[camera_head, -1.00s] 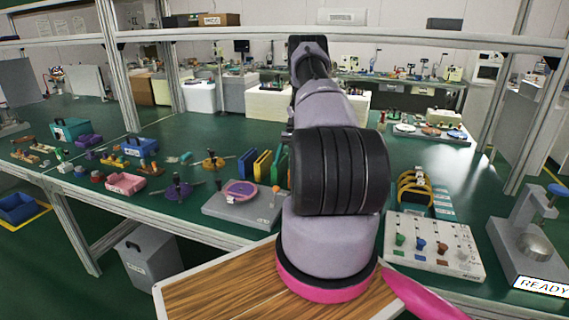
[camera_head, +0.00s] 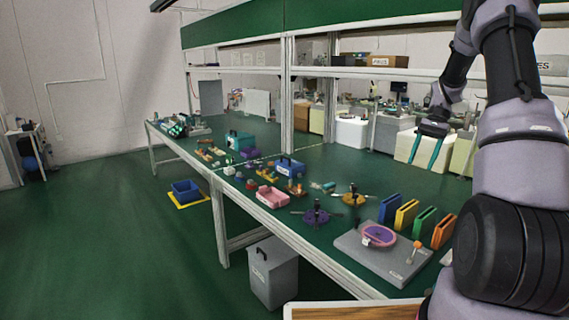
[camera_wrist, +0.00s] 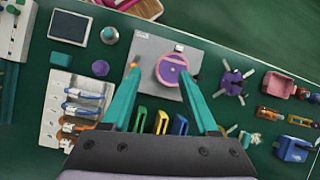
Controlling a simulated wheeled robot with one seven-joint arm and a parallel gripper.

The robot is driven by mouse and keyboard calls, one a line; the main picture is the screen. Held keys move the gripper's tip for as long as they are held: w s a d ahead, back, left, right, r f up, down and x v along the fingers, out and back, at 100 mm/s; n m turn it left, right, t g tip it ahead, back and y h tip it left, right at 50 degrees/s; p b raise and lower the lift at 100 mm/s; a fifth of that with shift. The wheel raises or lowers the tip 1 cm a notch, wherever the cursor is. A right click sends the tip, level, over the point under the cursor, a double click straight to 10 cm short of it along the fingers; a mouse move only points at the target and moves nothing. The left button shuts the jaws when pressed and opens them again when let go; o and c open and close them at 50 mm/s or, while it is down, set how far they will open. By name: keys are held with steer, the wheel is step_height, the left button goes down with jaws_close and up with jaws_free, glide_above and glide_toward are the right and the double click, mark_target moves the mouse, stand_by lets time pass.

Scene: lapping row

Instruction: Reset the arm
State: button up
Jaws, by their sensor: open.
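My arm rises at the right of the head view, and my gripper (camera_head: 430,148) hangs over the green bench with its two teal fingers apart. In the wrist view my gripper (camera_wrist: 163,88) points down over the bench, open and with nothing between its fingers. Below it in that view is a grey plate (camera_wrist: 150,45) bearing a purple and pink disc (camera_wrist: 171,70). The same grey plate (camera_head: 350,245) and disc (camera_head: 379,236) show at the bench's front edge in the head view. The gripper is apart from them.
Blue (camera_head: 390,208), yellow (camera_head: 406,213), green (camera_head: 425,221) and orange (camera_head: 443,231) upright pieces stand behind the plate. A pink tray (camera_head: 271,196) and blue box (camera_head: 289,167) lie farther left. A grey bin (camera_head: 273,275) stands below. The floor at left is largely clear.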

steer(key=s+a+r+n+t+h, duration=0.15)
steer(key=s+a+r, duration=0.35)
steer(key=r, duration=0.5)
steer(key=s+a+r+t, duration=0.3)
steer(key=s+a, duration=0.1)
steer(key=s, duration=0.3)
steer(key=s+a+r+n+t, duration=0.1)
steer(key=s+a+r+t, duration=0.2)
steer(key=s+a, duration=0.2)
steer(key=s+a+r+n+t, duration=0.1)
steer(key=s+a+r+t, duration=0.2)
steer(key=s, duration=0.6)
steer(key=shift+s+a+r+h, duration=0.25)
steer(key=shift+a+r+h, duration=0.2)
steer(key=shift+a, duration=0.35)
